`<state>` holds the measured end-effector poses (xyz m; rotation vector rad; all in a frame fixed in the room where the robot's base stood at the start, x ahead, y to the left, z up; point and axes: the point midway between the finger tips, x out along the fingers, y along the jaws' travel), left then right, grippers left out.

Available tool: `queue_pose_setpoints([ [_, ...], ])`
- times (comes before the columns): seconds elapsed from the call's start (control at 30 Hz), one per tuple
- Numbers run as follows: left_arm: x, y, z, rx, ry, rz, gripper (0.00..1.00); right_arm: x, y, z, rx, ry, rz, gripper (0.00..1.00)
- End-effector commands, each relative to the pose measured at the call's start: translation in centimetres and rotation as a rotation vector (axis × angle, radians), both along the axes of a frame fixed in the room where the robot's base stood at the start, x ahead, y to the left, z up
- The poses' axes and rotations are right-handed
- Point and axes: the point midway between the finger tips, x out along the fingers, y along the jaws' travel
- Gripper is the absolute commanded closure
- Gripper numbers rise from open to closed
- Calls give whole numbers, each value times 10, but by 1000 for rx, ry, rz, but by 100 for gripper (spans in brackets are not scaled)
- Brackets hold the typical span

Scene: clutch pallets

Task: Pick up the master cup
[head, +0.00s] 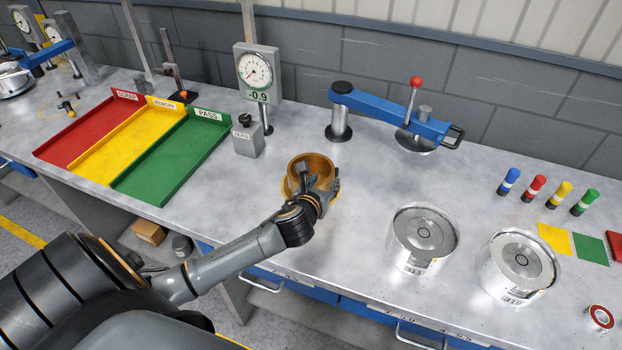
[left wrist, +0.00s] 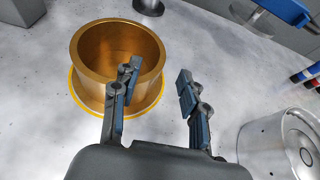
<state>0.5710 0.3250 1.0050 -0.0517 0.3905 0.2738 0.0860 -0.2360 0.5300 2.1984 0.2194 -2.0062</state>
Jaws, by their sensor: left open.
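The master cup, a brass-coloured open cup (head: 303,166), stands upright on the grey bench inside a yellow ring mark. It also shows in the left wrist view (left wrist: 92,48), with its hollow inside visible. My left gripper (head: 325,188) is at the cup's near right side and hides part of its wall. One finger overlaps the cup's right side in the picture and the other is clear to the right. Whether a finger touches the cup cannot be told. My right gripper is not in view.
A dial gauge (head: 258,72) and a grey block (head: 246,138) stand behind the cup. Red, yellow and green trays (head: 165,165) lie left. A blue lever press (head: 395,112) and two silver cups (head: 424,240) (head: 519,266) are right. Bench between is clear.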

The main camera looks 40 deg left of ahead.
Motion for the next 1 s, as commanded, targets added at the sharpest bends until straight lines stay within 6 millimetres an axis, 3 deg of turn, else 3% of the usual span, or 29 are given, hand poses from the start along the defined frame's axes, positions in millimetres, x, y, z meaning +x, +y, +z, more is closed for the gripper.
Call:
queue_pose_setpoints([
  [0.1, 15, 4, -6, -2, -1, 2, 56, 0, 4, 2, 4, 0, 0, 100],
  [0.37, 28, 8, -12, -3, -1, 2, 56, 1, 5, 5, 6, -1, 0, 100],
  [0.7, 61, 17, -31, -3, 0, 3, 56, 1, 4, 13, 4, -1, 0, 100],
  [1.0, 68, 19, -35, -3, -1, 1, 56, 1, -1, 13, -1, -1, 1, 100],
])
